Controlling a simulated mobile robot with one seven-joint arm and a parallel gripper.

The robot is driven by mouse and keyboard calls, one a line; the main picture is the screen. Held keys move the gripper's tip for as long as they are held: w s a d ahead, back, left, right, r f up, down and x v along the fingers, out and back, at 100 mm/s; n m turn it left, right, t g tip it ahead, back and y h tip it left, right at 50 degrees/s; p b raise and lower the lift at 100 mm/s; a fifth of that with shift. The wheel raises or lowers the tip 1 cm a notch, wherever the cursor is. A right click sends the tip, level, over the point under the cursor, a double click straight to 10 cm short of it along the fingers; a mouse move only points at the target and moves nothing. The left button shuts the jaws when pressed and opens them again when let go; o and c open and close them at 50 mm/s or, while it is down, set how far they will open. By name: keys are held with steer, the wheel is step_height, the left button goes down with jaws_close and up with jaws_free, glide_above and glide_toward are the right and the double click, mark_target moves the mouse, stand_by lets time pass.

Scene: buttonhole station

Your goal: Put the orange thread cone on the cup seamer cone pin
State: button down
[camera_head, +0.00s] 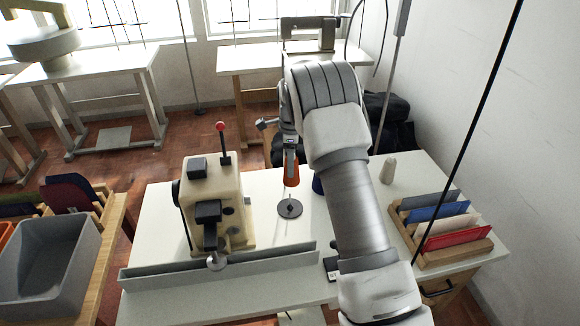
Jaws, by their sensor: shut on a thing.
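The orange thread cone (291,171) is upright below my gripper (290,152), which is shut on its top. The cone appears just behind and above a dark round disc (290,208) with a small central stub, which looks like the cone pin base. The cone and disc look apart in the picture; the height of the cone above the table is hard to tell. The beige cup seamer (216,203) with a red-knobbed lever stands left of the disc on the white table (160,285).
A blue cone (318,184) is partly hidden by my arm. A cream cone (388,169) stands farther right. A wooden rack (455,251) with coloured pieces is at the right. A grey rail (220,268) runs along the front. A grey bin (45,265) is at left.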

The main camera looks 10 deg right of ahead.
steer(key=shift+w+a+f+m, duration=0.1)
steer(key=shift+w+f+m, duration=0.35)
steer(key=shift+m, duration=0.25)
steer(key=shift+f+b, duration=3.5)
steer(key=shift+f, duration=1.8)
steer(key=shift+f, duration=0.5)
steer(key=shift+c, duration=0.8)
jaws_free()
steer(key=shift+r, duration=0.1)
step_height(320, 180, up, 12)
steer(key=shift+f+p, duration=0.1)
steer(key=shift+p, duration=0.3)
